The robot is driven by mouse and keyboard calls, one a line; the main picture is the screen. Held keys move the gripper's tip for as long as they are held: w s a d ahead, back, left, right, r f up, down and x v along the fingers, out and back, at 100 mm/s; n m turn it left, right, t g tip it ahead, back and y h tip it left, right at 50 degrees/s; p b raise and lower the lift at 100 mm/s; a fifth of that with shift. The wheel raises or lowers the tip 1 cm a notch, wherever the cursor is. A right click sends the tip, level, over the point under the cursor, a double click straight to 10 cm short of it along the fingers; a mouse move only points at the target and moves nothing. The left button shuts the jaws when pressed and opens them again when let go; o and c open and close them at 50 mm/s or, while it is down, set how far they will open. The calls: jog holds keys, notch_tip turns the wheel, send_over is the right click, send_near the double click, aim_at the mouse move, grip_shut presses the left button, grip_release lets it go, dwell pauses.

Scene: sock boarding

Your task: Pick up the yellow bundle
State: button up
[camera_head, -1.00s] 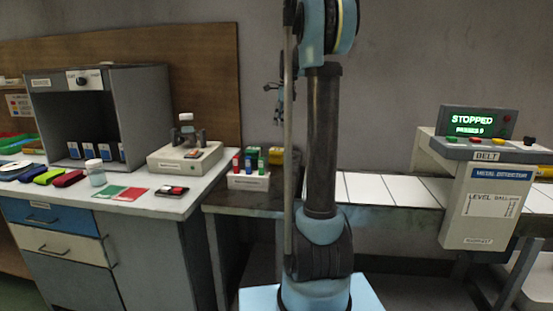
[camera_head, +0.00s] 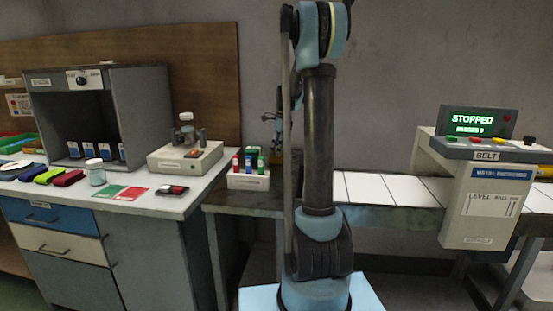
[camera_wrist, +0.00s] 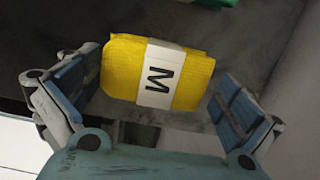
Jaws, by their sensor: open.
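The yellow bundle (camera_wrist: 122,70) is a folded yellow piece with a white band marked "M". In the wrist view it lies between the two blue-padded fingers of my gripper (camera_wrist: 155,76). The fingers are open, one on each side, and a narrow gap shows at the right finger; whether the left finger touches it I cannot tell. In the head view my gripper (camera_head: 273,145) is low behind the rack of colored bottles, partly behind my arm. The bundle is not clearly seen there.
A white rack (camera_head: 248,181) with red, blue and green bottles stands just left of my gripper. The white-tiled belt (camera_head: 385,188) runs right to the metal detector (camera_head: 487,205), whose display reads STOPPED. A green item (camera_wrist: 212,3) shows at the wrist view's top edge.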

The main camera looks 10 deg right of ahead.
jog(key=shift+a+f, duration=0.2)
jog(key=shift+f, duration=1.2)
jog(key=c, duration=0.8)
jog(key=shift+r, duration=0.15)
